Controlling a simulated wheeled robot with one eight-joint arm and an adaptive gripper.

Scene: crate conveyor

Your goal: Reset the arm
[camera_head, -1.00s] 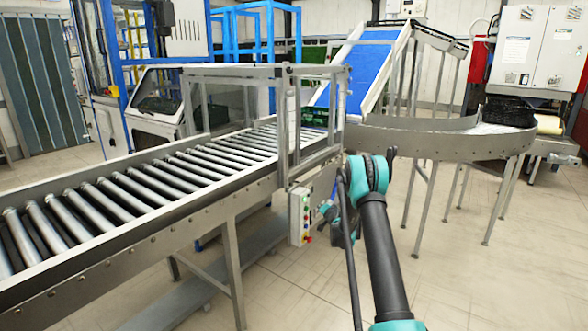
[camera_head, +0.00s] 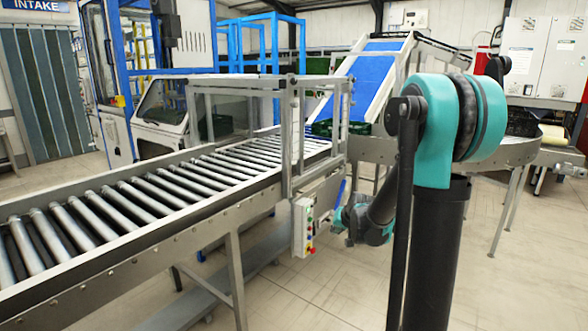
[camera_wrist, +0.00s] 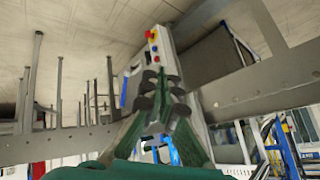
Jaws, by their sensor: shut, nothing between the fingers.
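My arm stands at the right of the head view, its teal elbow raised and its far end low beside the roller conveyor (camera_head: 150,226). In the wrist view my gripper (camera_wrist: 160,82) is shut and empty, its dark green fingers close together. Behind the fingertips is the control box (camera_wrist: 156,40) with coloured buttons. The box also shows in the head view (camera_head: 303,228), on the conveyor's side, left of my wrist. The gripper's fingers are not clear in the head view.
A metal frame (camera_head: 288,130) rises over the conveyor's far end. A green crate (camera_head: 322,129) sits near the foot of the blue inclined belt (camera_head: 372,77). A black crate (camera_head: 521,123) is at the right. Open floor (camera_head: 300,295) lies in front of the conveyor.

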